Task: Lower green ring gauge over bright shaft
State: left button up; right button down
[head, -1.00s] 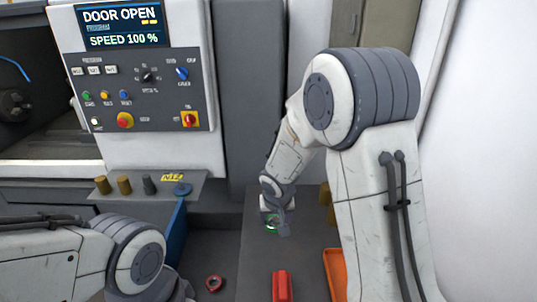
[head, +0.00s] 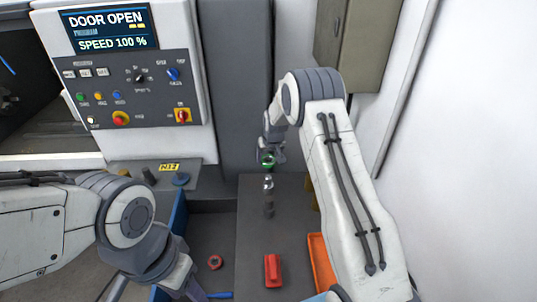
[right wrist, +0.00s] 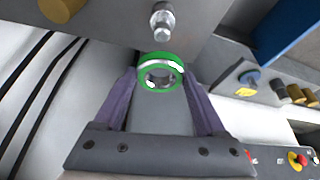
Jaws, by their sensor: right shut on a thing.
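The green ring gauge (head: 267,163) is held by my right gripper (head: 269,157) beyond and above the bright shaft (head: 268,186). The shaft stands upright on the grey bench, with a bright top and a darker lower part. In the right wrist view the green ring gauge (right wrist: 160,58) sits between the two fingers of my right gripper (right wrist: 160,82), with its hole open and empty. The bright shaft (right wrist: 162,22) shows just past the ring there, apart from it. Of my left arm only links show at the lower left; its fingers are not visible.
A red block (head: 272,270) lies on the bench (head: 250,235) nearer me, beside an orange tray (head: 321,262). A red ring (head: 215,262) lies left of the bench. The machine control panel (head: 135,85) rises at the left. A cabinet (head: 362,40) hangs at the back right.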

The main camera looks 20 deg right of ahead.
aim_at(269, 178)
jog(key=shift+f+b, duration=1.65)
jog(key=shift+f, duration=1.6)
jog(key=shift+f+b, duration=0.75)
jog(key=shift+f, duration=0.1)
jog(key=shift+f+b, duration=1.35)
jog(key=shift+f, duration=0.2)
grip_release()
jog(key=b+v, duration=0.3)
jog(key=v, duration=0.7)
jog(key=shift+r, duration=0.25)
